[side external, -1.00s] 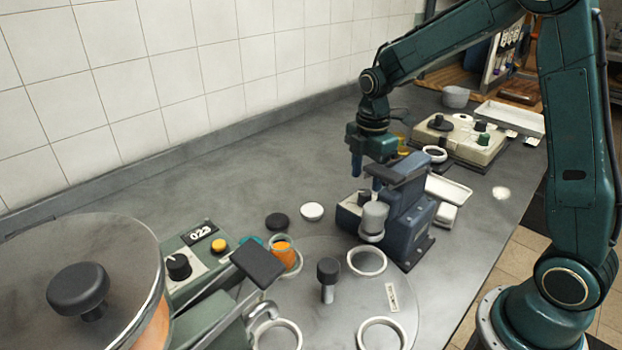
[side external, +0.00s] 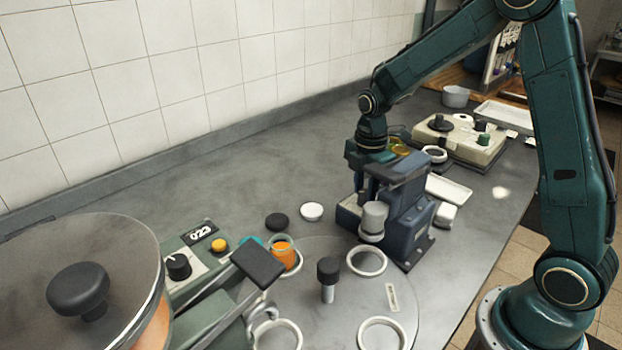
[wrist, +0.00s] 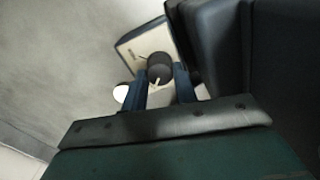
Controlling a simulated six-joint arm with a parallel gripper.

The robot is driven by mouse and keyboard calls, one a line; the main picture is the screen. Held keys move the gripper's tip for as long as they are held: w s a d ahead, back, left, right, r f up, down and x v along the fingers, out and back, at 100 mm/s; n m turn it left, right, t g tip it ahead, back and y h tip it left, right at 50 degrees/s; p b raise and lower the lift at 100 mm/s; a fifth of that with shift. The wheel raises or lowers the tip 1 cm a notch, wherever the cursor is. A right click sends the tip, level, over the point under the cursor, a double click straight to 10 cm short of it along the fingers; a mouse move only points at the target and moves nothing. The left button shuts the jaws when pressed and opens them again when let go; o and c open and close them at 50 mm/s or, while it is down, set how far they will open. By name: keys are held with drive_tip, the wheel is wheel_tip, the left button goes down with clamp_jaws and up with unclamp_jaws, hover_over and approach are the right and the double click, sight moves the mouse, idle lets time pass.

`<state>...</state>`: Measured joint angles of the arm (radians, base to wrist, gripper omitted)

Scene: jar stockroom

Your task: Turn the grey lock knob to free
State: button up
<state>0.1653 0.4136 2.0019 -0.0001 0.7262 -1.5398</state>
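The grey lock knob (wrist: 160,66) is dark, round and has a pale pointer line. In the wrist view it sits on a cream panel (wrist: 134,44) on the blue machine. My gripper (wrist: 160,74) points down at it, with one blue finger on each side of the knob. The fingers look open around it; whether they touch its sides is hard to tell. In the side view my gripper (side external: 372,182) is low behind the dark blue machine (side external: 405,222), which hides the knob and most of the fingers.
The machine's tall dark body stands close beside my gripper. A grey cylinder (side external: 374,217) is on its front. A round plate with white rings (side external: 367,261) and an orange jar (side external: 285,255) lies in front. Black (side external: 277,221) and white (side external: 311,211) lids lie left.

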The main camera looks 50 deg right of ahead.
sight(365, 192)
drive_tip(key=shift+m, duration=1.5)
drive_tip(key=o, duration=1)
drive_tip(key=shift+c, duration=0.2)
drive_tip(key=shift+r, duration=0.15)
wheel_tip(365, 192, up, 14)
drive_tip(key=shift+f, duration=0.2)
